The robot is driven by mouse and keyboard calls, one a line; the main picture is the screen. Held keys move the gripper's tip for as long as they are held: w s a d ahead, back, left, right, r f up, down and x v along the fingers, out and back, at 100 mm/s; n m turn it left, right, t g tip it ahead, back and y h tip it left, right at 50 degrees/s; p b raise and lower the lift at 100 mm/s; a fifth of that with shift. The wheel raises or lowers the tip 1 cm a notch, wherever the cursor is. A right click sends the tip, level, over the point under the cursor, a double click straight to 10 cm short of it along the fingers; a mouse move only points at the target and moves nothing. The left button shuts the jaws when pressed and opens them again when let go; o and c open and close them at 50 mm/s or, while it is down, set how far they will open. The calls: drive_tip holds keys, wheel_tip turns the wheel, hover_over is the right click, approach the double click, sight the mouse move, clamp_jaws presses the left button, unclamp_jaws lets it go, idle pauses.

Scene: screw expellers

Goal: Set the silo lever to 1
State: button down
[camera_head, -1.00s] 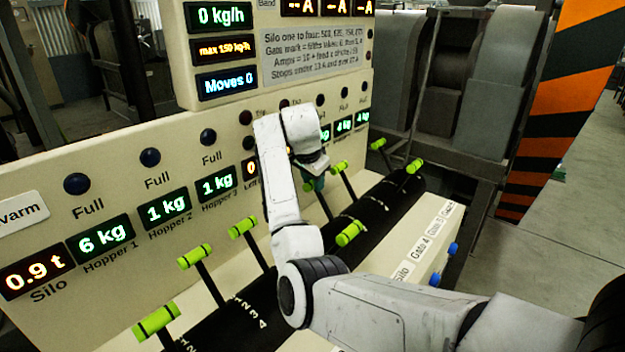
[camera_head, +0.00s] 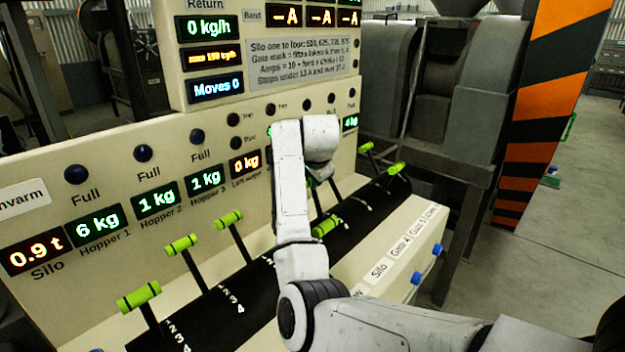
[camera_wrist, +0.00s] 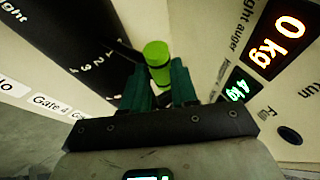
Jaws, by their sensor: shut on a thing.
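A row of black levers with green handles runs along the dark numbered drum. A "Silo" label (camera_head: 379,270) is on the front strip, beside "Gate 4". My gripper (camera_wrist: 158,78) is shut on a green lever handle (camera_wrist: 157,58) in the wrist view, with teal fingers on both sides. Marks from 1 to 4 show on the drum beside it. In the head view my arm mostly hides my gripper (camera_head: 318,172) and the held lever. Another green handle (camera_head: 325,226) sits low, just in front. I cannot tell for certain which label the held lever belongs to.
More green-handled levers stand at left (camera_head: 138,297) and right (camera_head: 396,168). The panel behind carries displays, including the silo's 0.9 t (camera_head: 35,251). Blue knobs (camera_head: 416,281) stick out at the front strip.

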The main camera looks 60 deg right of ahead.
drive_tip(key=shift+s+f, duration=0.1)
drive_tip(key=c, duration=0.9)
unclamp_jaws()
drive_tip(key=b+v, duration=0.1)
drive_tip(key=v, duration=0.9)
drive_tip(key=shift+r, duration=0.35)
drive_tip(key=shift+s+a, duration=0.1)
